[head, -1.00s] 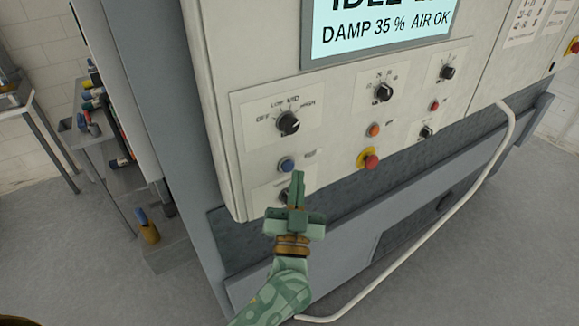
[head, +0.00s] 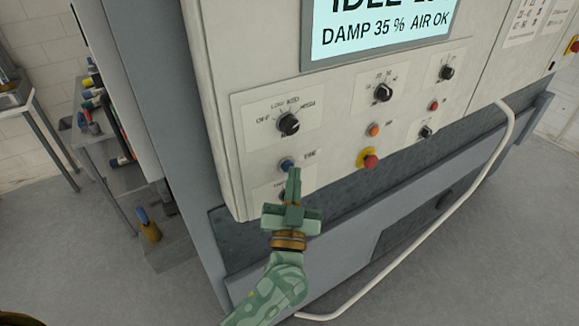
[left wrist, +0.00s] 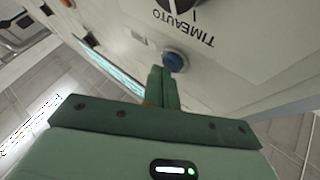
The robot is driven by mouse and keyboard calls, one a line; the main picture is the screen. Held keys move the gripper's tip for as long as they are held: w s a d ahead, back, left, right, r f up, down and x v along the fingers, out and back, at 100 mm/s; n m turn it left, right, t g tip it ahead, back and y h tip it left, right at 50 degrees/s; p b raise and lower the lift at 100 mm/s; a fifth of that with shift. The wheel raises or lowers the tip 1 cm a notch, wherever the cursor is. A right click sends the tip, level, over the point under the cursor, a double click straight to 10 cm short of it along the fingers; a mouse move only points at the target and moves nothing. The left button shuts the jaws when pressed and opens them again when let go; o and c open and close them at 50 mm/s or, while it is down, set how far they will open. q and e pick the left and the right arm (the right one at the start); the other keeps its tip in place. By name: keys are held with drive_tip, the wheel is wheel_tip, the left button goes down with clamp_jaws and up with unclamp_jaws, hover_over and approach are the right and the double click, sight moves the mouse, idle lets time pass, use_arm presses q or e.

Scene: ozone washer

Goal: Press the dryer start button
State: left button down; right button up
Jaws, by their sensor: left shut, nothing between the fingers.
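A blue push button (head: 286,164) sits below the left black knob on the pale control panel (head: 225,100). It also shows in the left wrist view (left wrist: 174,61), just beyond my fingertips. My left gripper (head: 294,173) is shut and empty, its fingertips right at the lower right of the button. Whether the tips touch it I cannot tell. The button's own label is too small to read surely. A display (head: 380,38) above reads DAMP 35 % AIR OK. My right gripper is not in view.
Black knobs (head: 289,123), an orange button (head: 374,129) and a red stop button on yellow (head: 368,161) share the panel. A pale hose (head: 455,215) hangs in front at the right. A shelf with bottles (head: 110,150) stands at the left.

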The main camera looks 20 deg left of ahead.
use_arm(q)
drive_tip(key=shift+w+a, duration=0.15)
drive_tip(key=shift+a, duration=0.05)
idle(0.3)
idle(0.3)
drive_tip(key=shift+s+d+p, duration=0.35)
drive_tip(key=shift+s+d, duration=0.2)
drive_tip(key=shift+d, duration=0.15)
